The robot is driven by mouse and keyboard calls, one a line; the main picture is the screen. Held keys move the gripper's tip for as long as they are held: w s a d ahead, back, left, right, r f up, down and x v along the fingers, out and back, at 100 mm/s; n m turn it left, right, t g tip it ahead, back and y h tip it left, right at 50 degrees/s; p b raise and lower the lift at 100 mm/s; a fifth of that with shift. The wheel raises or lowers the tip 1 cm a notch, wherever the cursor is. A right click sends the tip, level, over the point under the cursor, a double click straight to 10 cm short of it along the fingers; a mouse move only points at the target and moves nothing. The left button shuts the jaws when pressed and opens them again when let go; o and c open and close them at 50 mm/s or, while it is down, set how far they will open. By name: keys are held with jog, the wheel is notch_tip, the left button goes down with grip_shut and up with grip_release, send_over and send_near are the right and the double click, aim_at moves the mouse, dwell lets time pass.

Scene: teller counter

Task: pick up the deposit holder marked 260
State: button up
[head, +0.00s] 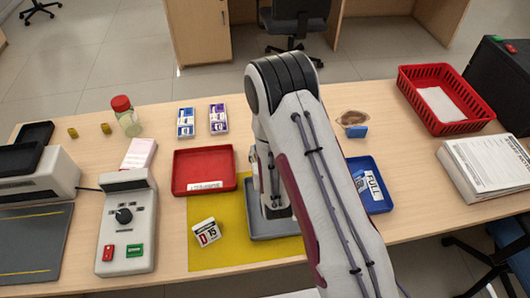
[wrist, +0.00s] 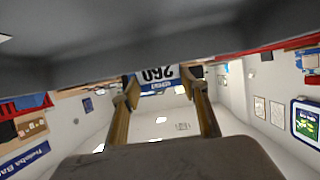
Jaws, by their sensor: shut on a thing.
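The deposit holder marked 260 (wrist: 158,76) shows upside down in the wrist view, white with a blue strip of print. My gripper (wrist: 164,92) is shut on it, one finger at each side. In the head view my arm hides most of the gripper and I cannot make out the holder clearly. The gripper is over a grey tray (head: 262,228) on the yellow mat (head: 215,258). Whether the holder touches the tray I cannot tell. Another small holder (head: 207,232), white with a red D and 19, stands on the mat to the left.
A red tray (head: 205,152) is left of the arm, and a blue tray (head: 379,205) with a labelled item is right. A control box (head: 126,225) stands left of the mat. A red basket (head: 445,70) and papers (head: 487,165) are far right. Bare counter lies between.

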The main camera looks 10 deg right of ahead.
notch_tip(320, 180, up, 9)
jog(key=shift+r, duration=0.15)
dwell(0.6)
jog(key=shift+a, duration=0.1)
dwell(0.6)
